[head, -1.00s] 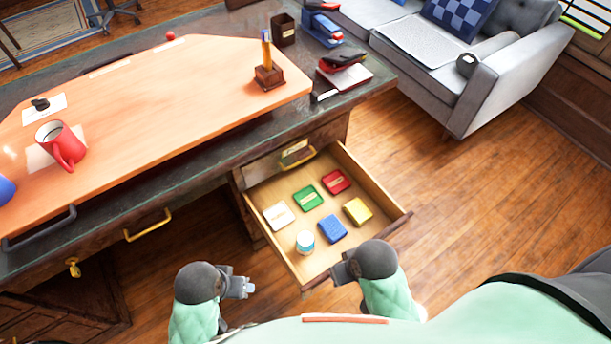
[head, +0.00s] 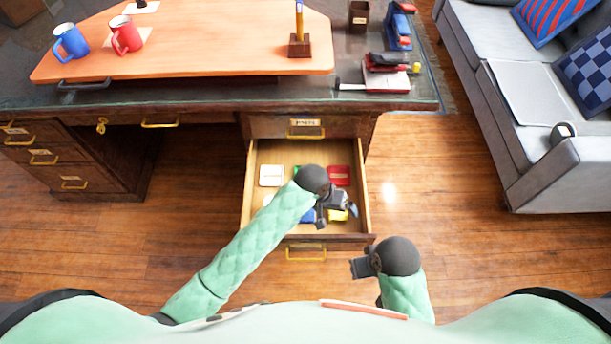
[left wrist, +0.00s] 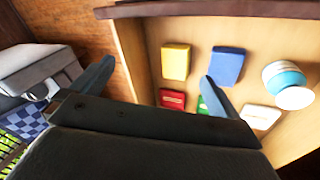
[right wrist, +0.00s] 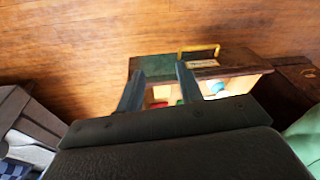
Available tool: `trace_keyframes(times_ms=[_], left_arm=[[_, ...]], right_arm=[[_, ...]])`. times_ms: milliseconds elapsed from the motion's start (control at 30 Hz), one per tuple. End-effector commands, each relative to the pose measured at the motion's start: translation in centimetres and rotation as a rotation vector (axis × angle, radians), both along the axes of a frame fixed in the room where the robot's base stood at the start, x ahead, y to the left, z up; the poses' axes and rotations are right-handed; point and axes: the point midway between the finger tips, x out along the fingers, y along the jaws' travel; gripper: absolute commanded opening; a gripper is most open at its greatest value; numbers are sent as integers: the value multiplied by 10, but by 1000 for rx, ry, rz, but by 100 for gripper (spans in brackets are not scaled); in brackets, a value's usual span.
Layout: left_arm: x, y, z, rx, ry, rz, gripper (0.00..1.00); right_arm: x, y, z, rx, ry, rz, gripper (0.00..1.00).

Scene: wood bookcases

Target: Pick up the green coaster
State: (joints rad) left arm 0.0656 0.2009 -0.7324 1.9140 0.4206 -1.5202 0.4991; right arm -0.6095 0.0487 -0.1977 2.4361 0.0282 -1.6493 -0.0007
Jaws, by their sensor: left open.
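The green coaster (head: 298,170) lies in the open drawer (head: 248,205), mostly hidden behind my left wrist in the head view. In the left wrist view a sliver of the green coaster (left wrist: 203,105) shows beside one finger. My left gripper (head: 337,209) is over the drawer, open and empty; its spread fingers (left wrist: 160,78) also show in the left wrist view. My right gripper (head: 361,267) is in front of the drawer's right corner. Its fingers (right wrist: 160,72) are apart with nothing between them.
A white coaster (head: 271,175), a red coaster (head: 339,175), a yellow block (left wrist: 176,62), a blue block (left wrist: 227,66) and a white-and-blue jar (left wrist: 287,82) share the drawer. The desk (head: 225,98) stands behind it. A sofa (head: 545,165) is at the right.

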Motion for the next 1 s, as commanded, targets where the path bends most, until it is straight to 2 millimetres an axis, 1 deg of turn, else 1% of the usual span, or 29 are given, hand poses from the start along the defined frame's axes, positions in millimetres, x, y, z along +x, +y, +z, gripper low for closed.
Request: trace_keyframes(times_ms=[33, 233, 400, 567, 700, 800, 900, 1000], left_arm=[[12, -4, -2, 15, 6, -3, 100], [50, -11, -17, 73, 45, 16, 100], [88, -3, -29, 141, 74, 58, 100], [129, 17, -38, 215, 92, 120, 100], [167, 42, -41, 278, 102, 190, 100], [190, 59, -41, 313, 106, 237, 100], [206, 71, -41, 339, 108, 272, 100], [216, 80, -40, 353, 108, 295, 100]], right_arm=[[2, 1, 2, 3, -2, -2, 36], [6, 2, 7, 2, -3, -5, 36], [5, -4, 8, -10, 7, -6, 36], [1, -7, 9, -18, 14, -6, 36], [-4, -9, 8, -21, 25, -7, 36], [-7, -10, 8, -23, 32, -7, 36], [-7, -10, 8, -25, 34, -9, 36], [-6, -11, 9, -26, 34, -9, 36]])
